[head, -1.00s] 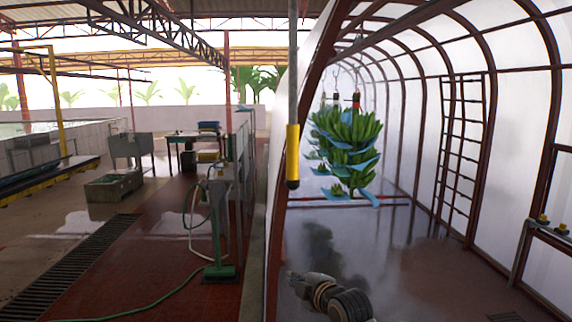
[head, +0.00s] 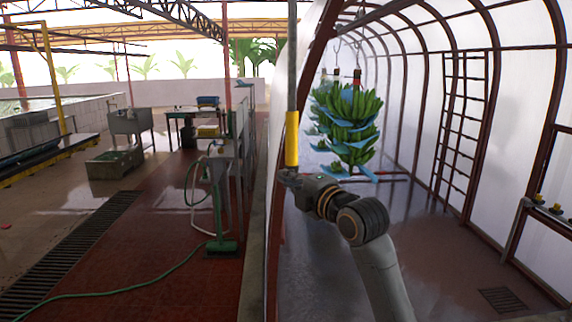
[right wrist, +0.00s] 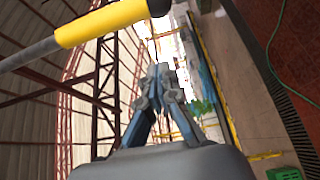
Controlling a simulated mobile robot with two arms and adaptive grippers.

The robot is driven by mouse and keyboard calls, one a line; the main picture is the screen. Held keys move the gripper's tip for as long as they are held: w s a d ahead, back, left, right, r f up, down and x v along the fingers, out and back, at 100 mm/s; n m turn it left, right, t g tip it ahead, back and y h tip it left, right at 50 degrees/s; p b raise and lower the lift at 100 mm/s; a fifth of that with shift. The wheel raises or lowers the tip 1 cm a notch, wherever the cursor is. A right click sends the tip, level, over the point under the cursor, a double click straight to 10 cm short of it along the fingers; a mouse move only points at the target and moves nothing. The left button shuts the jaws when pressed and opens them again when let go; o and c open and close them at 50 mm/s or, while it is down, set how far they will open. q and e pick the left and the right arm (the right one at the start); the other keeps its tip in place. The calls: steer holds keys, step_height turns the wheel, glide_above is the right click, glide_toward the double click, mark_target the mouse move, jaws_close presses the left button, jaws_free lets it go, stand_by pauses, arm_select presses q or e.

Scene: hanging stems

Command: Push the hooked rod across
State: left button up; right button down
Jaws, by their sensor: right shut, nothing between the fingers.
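The rod is a thin grey pole with a yellow sleeve (head: 292,139), hanging upright from above near the middle of the head view. Its top and any hook are out of the picture. In the right wrist view the yellow sleeve (right wrist: 102,22) lies across the upper left, with a black tip. My right gripper (head: 287,176) is shut and empty, just below the sleeve's lower end in the head view. In the wrist view its fingertips (right wrist: 158,76) are together, with a visible gap to the rod. I cannot tell whether they touch in depth. My left gripper is not in view.
A green banana bunch (head: 346,125) with blue sheets hangs behind, right of the rod. A low wall edge (head: 256,235) runs below the rod. A stand with a green hose (head: 222,190) is at left.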

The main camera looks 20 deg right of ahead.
mark_target(287, 166)
steer(key=p+x, duration=0.3)
steer(key=x, duration=0.5)
steer(key=d, duration=0.1)
steer(key=d+p, duration=0.2)
steer(key=d, duration=0.1)
steer(key=shift+s+d, duration=0.1)
steer(key=shift+s, duration=0.15)
steer(key=shift+w, duration=0.1)
